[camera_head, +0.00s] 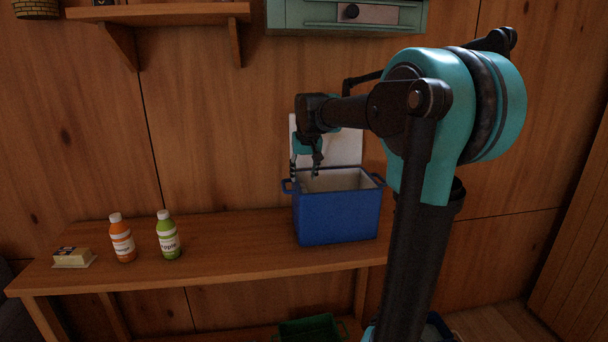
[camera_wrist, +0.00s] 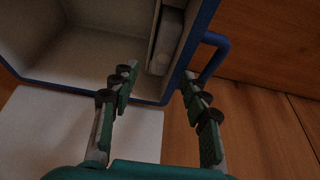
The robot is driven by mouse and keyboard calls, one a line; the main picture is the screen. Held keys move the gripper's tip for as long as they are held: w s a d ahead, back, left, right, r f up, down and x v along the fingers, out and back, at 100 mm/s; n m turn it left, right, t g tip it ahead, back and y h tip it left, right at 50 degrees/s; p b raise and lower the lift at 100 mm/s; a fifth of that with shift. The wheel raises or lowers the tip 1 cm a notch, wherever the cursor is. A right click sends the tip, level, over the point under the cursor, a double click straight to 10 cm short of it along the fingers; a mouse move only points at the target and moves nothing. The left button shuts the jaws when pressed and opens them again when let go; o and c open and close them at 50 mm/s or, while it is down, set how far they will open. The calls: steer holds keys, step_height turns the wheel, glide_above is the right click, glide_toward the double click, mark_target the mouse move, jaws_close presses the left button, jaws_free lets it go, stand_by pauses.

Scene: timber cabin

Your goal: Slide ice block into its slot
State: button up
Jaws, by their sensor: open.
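The blue cooler (camera_head: 336,217) stands on the wooden bench with its white lid (camera_head: 345,145) open behind it. In the wrist view a pale grey block (camera_wrist: 168,40), which looks like the ice block, sits in a narrow slot (camera_wrist: 158,67) along the cooler's side wall, close to the blue handle (camera_wrist: 222,52). My gripper (camera_head: 305,174) is at the cooler's back left corner, by the rim. In the wrist view my gripper (camera_wrist: 160,76) is open and empty, its fingers apart near the slot's end. How deep the block sits is hard to tell.
A green bottle (camera_head: 168,237), an orange bottle (camera_head: 122,240) and a butter dish (camera_head: 73,258) stand on the bench (camera_head: 225,262) to the left. A green crate (camera_head: 308,329) is below. The bench between bottles and cooler is clear. A wall shelf (camera_head: 160,13) is above.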

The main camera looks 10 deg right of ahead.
steer(key=v, duration=1.2)
steer(key=shift+s, duration=0.1)
